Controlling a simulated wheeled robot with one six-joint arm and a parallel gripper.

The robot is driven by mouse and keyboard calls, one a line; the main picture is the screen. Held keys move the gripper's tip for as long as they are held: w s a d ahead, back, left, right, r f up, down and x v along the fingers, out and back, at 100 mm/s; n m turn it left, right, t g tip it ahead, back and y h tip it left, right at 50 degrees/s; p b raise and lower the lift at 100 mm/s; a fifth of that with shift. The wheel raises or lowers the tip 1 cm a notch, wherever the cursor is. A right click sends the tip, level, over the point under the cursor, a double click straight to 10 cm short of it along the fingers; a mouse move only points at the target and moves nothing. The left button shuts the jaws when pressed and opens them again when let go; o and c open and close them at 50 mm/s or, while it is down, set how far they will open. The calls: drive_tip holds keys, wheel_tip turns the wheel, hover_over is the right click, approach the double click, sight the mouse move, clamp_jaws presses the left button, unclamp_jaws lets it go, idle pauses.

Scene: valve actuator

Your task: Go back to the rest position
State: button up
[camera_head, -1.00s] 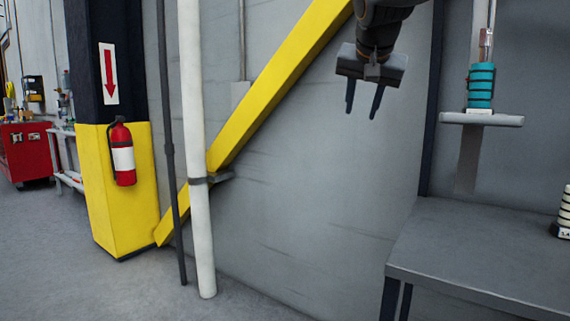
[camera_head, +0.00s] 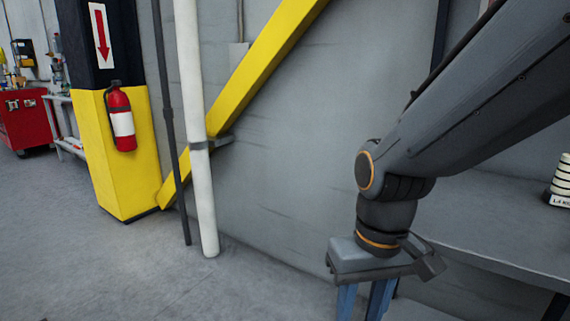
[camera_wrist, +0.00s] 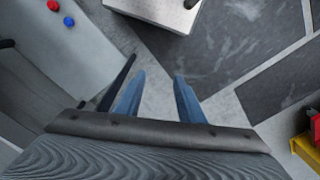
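My gripper (camera_head: 362,312) hangs low at the end of my arm, pointing down, in front of the grey wall. Its two blue-grey fingers stand apart with nothing between them. In the head view their tips run out of the bottom edge. In the wrist view the fingers of my gripper (camera_wrist: 158,77) also show a clear gap, with bare floor beyond them. The gripper touches nothing that I can see.
A grey table (camera_head: 500,225) stands at the right, partly behind my arm, with a black-and-white striped object (camera_head: 562,182) on it. A white pipe (camera_head: 196,130), a yellow brace (camera_head: 262,70) and a fire extinguisher (camera_head: 121,117) are at the left. Floor is clear at lower left.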

drive_tip(key=d+r+m+p, duration=0.2)
drive_tip(key=d+r+p, duration=0.4)
drive_tip(key=p, duration=0.6)
drive_tip(key=shift+d+r+h, duration=0.3)
drive_tip(key=shift+d, duration=0.3)
drive_tip(key=shift+s, duration=0.1)
